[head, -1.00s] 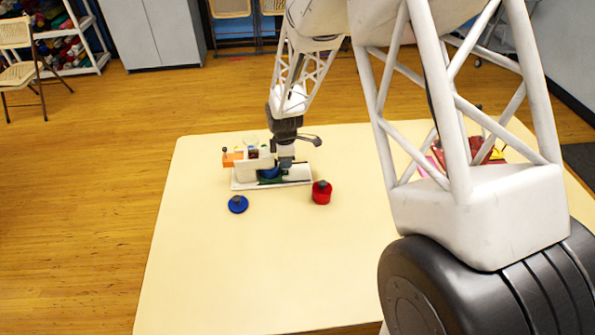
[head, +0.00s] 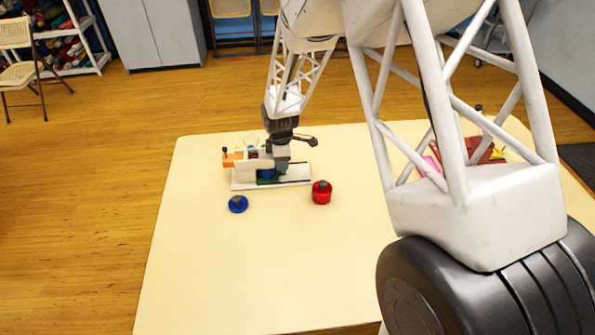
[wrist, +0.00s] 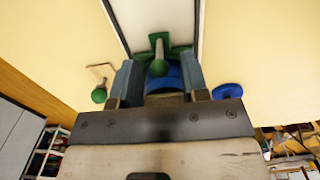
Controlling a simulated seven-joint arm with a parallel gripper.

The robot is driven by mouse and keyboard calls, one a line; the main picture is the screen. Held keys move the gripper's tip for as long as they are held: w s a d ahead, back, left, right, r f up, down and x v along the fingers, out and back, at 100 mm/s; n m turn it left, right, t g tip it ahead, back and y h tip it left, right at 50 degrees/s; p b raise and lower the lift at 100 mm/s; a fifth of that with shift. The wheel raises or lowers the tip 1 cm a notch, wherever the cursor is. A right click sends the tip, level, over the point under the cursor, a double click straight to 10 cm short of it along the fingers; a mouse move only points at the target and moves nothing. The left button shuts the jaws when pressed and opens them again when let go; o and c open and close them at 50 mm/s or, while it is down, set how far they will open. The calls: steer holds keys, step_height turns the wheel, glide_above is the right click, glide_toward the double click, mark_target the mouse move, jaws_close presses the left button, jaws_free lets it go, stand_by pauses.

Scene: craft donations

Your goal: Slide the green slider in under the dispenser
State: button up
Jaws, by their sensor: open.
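The green slider (wrist: 180,52) lies in the track of a white base (wrist: 118,12) in the wrist view, with an upright green-tipped knob on it. A blue piece (wrist: 163,76) sits right by the slider, between my fingers. My gripper (wrist: 160,75) is open, with one finger on each side of the blue piece; I cannot tell whether they touch it. In the head view my gripper (head: 281,166) is low over the white base (head: 300,182), beside the dispenser (head: 255,163). Only a little of the slider (head: 266,181) shows there, and my gripper partly hides the dispenser.
A blue knobbed disc (head: 238,204) and a red knobbed piece (head: 321,193) stand in front of the base. An orange part (head: 231,159) sticks out left of the dispenser. Red things (head: 480,152) lie at the right. The front of the table (head: 250,270) is clear.

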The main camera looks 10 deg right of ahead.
steer(key=shift+r, duration=0.1)
steer(key=shift+r, duration=3.65)
steer(key=shift+s+d+r, duration=0.25)
steer(key=shift+r, duration=0.25)
steer(key=s+d+r+m+t, duration=0.1)
steer(key=s+d+r+m, duration=0.35)
steer(key=s+r, duration=0.4)
steer(key=s+d+r+m, duration=0.4)
steer(key=s+r+m, duration=0.1)
steer(key=s+r, duration=0.35)
steer(key=s+d+r+m, duration=0.2)
steer(key=s+m, duration=0.1)
steer(key=s, duration=0.4)
steer(key=s+d+r+m+t, duration=0.1)
steer(key=s+d+r+m, duration=0.1)
steer(key=s, duration=0.5)
steer(key=s+d+r+m, duration=0.2)
steer(key=s+m, duration=0.1)
steer(key=s, duration=0.4)
steer(key=shift+r+m+t, duration=0.3)
steer(key=shift+r+m, duration=0.05)
